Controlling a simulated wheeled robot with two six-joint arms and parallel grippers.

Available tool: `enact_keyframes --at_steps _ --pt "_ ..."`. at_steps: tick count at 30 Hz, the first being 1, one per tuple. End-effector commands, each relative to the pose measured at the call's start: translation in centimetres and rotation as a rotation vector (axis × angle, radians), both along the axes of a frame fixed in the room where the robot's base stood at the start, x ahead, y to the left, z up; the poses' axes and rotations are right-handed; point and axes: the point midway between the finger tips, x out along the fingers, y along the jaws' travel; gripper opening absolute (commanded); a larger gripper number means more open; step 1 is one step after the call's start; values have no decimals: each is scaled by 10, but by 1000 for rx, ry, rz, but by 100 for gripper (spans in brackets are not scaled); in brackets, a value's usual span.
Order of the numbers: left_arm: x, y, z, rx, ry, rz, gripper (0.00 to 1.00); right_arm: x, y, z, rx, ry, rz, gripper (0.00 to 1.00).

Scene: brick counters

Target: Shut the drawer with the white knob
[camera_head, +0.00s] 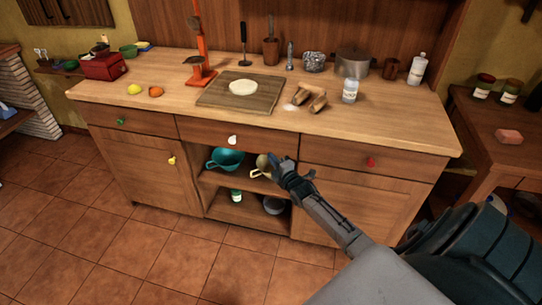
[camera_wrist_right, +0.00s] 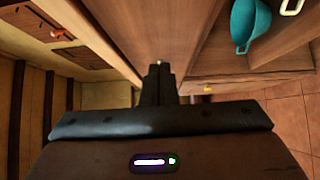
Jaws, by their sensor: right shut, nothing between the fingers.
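The drawer with the white knob (camera_head: 232,140) is the middle one under the countertop; its wooden drawer front (camera_head: 265,142) shows in the head view. No drawer interior shows, and I cannot tell whether the front stands slightly out or is flush. My right gripper (camera_head: 273,160) is shut and empty, just below and to the right of the white knob, in front of the open shelf. In the right wrist view the shut fingers (camera_wrist_right: 160,72) point along the cabinet front. I cannot tell whether they touch the drawer. My left gripper is not in view.
A green-knob drawer (camera_head: 121,121) is at left and a red-knob drawer (camera_head: 371,162) at right. A yellow-knob door (camera_head: 150,172) is lower left. The tiled floor in front is clear.

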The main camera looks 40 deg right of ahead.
Motion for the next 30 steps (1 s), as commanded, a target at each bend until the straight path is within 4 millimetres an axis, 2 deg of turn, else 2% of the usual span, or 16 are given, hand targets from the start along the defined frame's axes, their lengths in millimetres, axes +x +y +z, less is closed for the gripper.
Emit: enact_keyframes --at_steps 4,11,15,26,29,30 --pt "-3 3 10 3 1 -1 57 -22 3 1 1 5 1 0" --pt "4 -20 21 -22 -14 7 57 -59 7 0 2 6 1 0" --pt "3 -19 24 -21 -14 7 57 -75 9 0 0 3 1 0" --pt "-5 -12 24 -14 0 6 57 -83 10 -3 4 6 -1 0" --pt "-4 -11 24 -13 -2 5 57 -89 11 -19 38 36 -5 0" --pt "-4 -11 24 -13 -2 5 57 -94 12 -33 70 62 -10 0"
